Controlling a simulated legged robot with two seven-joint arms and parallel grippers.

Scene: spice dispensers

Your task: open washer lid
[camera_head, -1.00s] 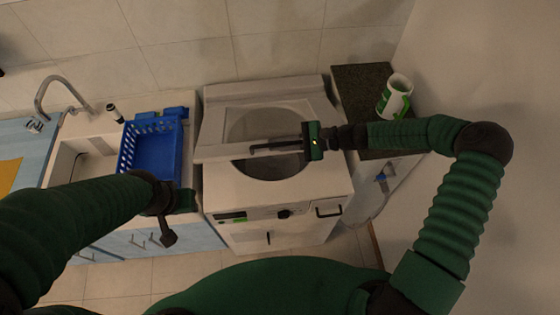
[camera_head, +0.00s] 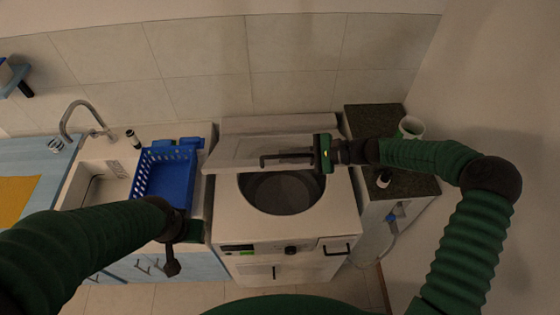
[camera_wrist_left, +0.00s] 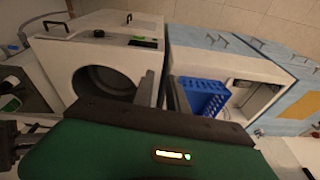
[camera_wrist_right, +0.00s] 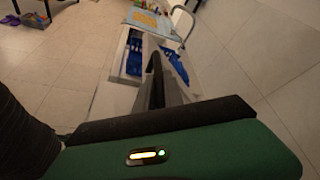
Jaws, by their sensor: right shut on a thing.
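The white washer (camera_head: 230,220) stands in the middle of the head view with its round drum opening (camera_head: 285,195) uncovered. Its lid (camera_head: 232,152) is raised and stands tilted behind the opening.
A blue basket (camera_head: 165,180) sits on the sink counter left of the washer, near a faucet (camera_head: 85,112). A dark-topped counter (camera_head: 375,118) at the right carries a white-and-green container (camera_head: 410,128). A wall closes off the right side.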

